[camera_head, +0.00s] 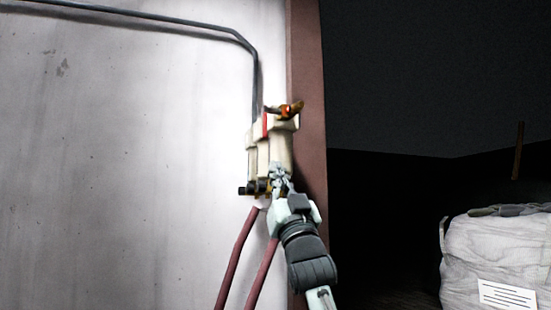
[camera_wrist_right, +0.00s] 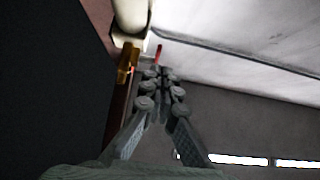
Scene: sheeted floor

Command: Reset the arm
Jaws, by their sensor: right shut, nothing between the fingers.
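My right gripper (camera_head: 281,182) is shut and empty, pointing up at the lower front of a beige wall-mounted box (camera_head: 281,148). In the right wrist view the gripper (camera_wrist_right: 160,78) shows its two fingers together at the tips. The box (camera_wrist_right: 131,14) is just beyond them there, with a brass-coloured part (camera_wrist_right: 127,60) beside the fingers and a small red part (camera_wrist_right: 158,51) near the tips. I cannot tell whether the fingers touch the box. An orange-red part (camera_head: 291,109) sits on top of the box. My left gripper is not in view.
The pale wall (camera_head: 120,160) ends at a reddish-brown post (camera_head: 308,90). A grey conduit (camera_head: 254,70) runs down to the box, and two dark red pipes (camera_head: 237,255) leave below it. A white bulk bag (camera_head: 495,255) stands at the right. The space between is dark.

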